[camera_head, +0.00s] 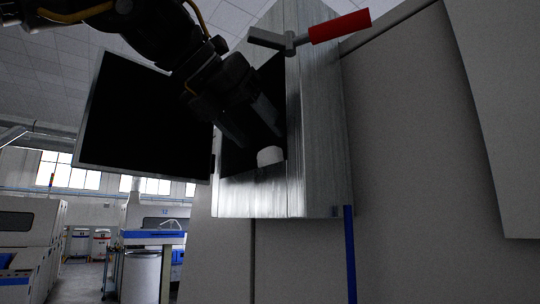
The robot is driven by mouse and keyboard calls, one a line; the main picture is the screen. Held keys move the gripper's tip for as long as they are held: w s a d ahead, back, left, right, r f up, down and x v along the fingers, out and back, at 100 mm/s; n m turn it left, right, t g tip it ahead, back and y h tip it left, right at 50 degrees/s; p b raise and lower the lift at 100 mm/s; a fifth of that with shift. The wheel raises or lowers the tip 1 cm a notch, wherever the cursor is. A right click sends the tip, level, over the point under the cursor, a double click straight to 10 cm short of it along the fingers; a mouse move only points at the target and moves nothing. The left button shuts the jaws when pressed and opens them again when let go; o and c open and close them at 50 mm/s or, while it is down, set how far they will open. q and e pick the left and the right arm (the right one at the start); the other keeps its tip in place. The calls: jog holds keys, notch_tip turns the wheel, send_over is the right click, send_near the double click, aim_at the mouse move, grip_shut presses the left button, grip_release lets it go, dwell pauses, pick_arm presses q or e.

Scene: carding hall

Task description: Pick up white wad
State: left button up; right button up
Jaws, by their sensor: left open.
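The white wad (270,156) sits at the lower right of a dark square opening in a grey metal box on the machine. My left gripper (250,128) comes in from the upper left, with its two fingers apart and pointing down toward the wad. Nothing shows between the fingers. My right gripper is not in view.
The metal box (322,150) has a red-handled lever (340,27) at its top. A large grey machine wall (420,180) fills the right. Other machines (30,235) stand at the lower left.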

aim_at(264, 146)
pick_arm(q)
jog(key=x, duration=0.3)
jog(key=shift+w+f, duration=0.1)
jog(key=shift+w, duration=0.45)
jog(key=shift+w+d, duration=0.1)
jog(key=shift+w, duration=0.05)
jog(key=shift+s, duration=0.3)
jog(key=shift+c, duration=0.6)
jog(key=shift+s, duration=0.2)
jog(key=c, duration=0.5)
jog(key=shift+w, duration=0.15)
jog(key=c, duration=0.4)
jog(key=shift+c, duration=0.2)
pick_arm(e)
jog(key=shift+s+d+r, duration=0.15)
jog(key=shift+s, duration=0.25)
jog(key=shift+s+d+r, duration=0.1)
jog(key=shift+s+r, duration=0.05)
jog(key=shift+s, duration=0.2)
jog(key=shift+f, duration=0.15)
